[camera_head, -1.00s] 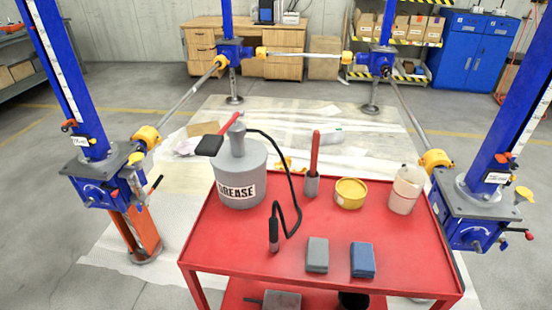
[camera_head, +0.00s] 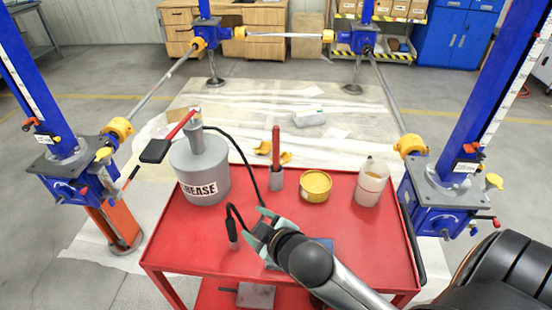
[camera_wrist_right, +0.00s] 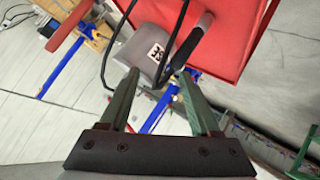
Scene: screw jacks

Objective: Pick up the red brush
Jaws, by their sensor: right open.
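The red brush (camera_head: 276,145) stands upright on the red cart, its red handle up and its grey lower end down, between the grease can and the yellow tin. My right gripper (camera_head: 260,226) is open over the cart, in front of the brush and apart from it, beside the black hose nozzle (camera_head: 233,232). In the right wrist view the open fingers (camera_wrist_right: 158,76) have nothing between them that I can see held. A red bar (camera_wrist_right: 68,35) shows at upper left there; I cannot tell whether it is the brush. My left gripper is not in view.
The grey grease can (camera_head: 200,170) with its black hose stands left of the brush. The yellow tin (camera_head: 316,186) and a whitish container (camera_head: 371,183) stand right. Blue jack columns flank the red cart (camera_head: 180,252).

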